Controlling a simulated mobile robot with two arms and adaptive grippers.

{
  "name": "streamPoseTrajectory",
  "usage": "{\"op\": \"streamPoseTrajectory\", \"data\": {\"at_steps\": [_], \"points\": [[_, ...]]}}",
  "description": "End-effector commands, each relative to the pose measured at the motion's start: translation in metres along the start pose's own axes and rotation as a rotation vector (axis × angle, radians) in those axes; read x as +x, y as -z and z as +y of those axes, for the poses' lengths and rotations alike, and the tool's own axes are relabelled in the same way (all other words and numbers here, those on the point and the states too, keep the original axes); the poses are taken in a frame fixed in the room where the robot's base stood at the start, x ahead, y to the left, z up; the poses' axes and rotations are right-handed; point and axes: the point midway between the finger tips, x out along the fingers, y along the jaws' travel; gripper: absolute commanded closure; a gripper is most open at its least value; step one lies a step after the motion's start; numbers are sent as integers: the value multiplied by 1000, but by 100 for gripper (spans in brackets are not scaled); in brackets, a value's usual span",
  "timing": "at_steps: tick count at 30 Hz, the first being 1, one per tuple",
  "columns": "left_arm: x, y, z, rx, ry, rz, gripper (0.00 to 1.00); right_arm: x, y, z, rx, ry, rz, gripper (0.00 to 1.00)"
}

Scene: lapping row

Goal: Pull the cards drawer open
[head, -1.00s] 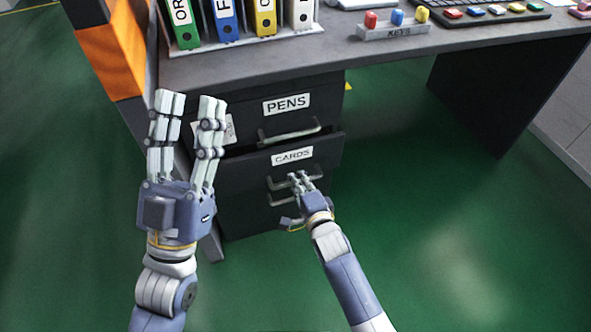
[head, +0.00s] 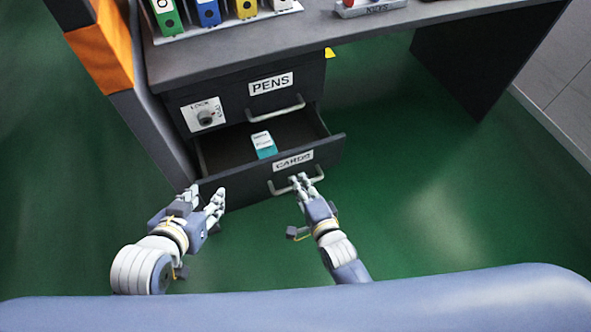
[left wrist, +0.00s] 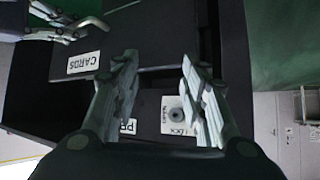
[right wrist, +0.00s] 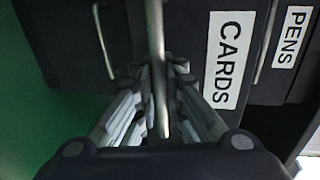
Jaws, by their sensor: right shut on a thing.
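The cards drawer (head: 235,183) stands well out from the pedestal under the desk, with its inside showing. Its label CARDS also shows in the right wrist view (right wrist: 229,60) and in the left wrist view (left wrist: 83,62). My right gripper (head: 304,183) is shut on the cards drawer's handle (head: 281,188); in the right wrist view the bar (right wrist: 156,45) runs between the fingers. A small white and teal box (head: 264,145) lies in the drawer. My left gripper (head: 204,203) is open and empty, near the drawer's left front corner.
The pens drawer (head: 290,101) above is closed, with a lock dial (head: 205,117) to its left. Binders (head: 208,12) and a key holder (head: 370,8) stand on the desk top (head: 330,37). Green floor is clear to the right.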

Motion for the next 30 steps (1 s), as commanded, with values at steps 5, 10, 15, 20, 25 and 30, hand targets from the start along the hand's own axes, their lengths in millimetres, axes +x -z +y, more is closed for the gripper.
{"op": "streamPoseTrajectory", "data": {"at_steps": [5,10,15,20,25,30], "points": [[-19,-48,-6,-5,13,-236,60,-21,1,1,-2,1,1,100],[-45,-93,-11,-11,25,-455,60,-40,1,5,-2,1,0,100],[-65,-111,-13,-16,30,-571,60,-60,1,9,-2,2,0,100],[-70,-105,-13,-15,29,-569,60,-80,1,14,-2,1,1,100],[-74,-99,-13,-15,29,-568,60,-101,2,18,-3,2,1,100],[-56,-111,-13,-16,27,-581,60,-119,1,22,-2,4,0,100]]}}
